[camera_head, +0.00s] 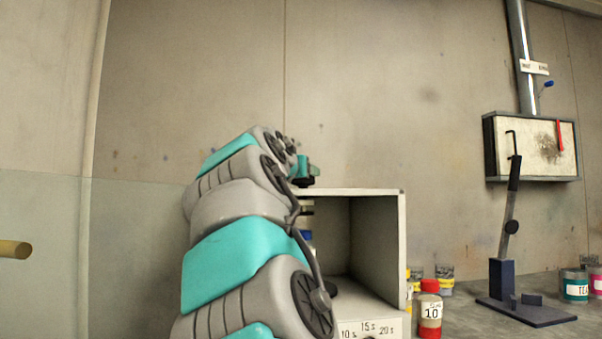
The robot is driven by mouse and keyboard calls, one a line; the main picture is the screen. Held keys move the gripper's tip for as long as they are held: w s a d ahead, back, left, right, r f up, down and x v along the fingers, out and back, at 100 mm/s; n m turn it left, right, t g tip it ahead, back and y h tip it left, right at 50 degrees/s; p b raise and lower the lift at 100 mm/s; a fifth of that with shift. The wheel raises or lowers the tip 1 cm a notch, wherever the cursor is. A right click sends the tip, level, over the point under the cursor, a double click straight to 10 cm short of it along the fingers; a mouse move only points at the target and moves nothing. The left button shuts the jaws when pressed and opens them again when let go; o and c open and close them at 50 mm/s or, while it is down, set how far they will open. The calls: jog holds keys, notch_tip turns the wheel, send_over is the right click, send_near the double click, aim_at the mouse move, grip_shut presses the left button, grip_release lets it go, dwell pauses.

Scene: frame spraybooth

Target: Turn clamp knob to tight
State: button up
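A dark stand (526,311) with a flat base and a short upright block is on the grey worktop at the right. A slightly tilted bar (504,245) rises from the block, with a black upper part and a thin hooked tip. A small round black knob (512,227) sits on the bar's side; it looks like the clamp knob, but its setting cannot be read. My teal and grey arm reaches up in the middle. Its far end is by the open box's top left, well left of the stand. The gripper fingers cannot be made out.
An open-fronted grey box (402,235) stands behind my arm, with labels at its lower front. A red-capped bottle (430,310) marked 10 and jars (445,279) stand between box and stand. Labelled tins (574,285) are at the right. A wall box (536,147) hangs above.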

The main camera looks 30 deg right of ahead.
dwell(0.4)
jog(key=o, duration=1.4)
jog(key=shift+c, duration=0.2)
jog(key=shift+s+a, duration=0.1)
jog(key=shift+a, duration=0.05)
jog(key=shift+b+v, duration=0.7)
jog(key=shift+v, duration=3.05)
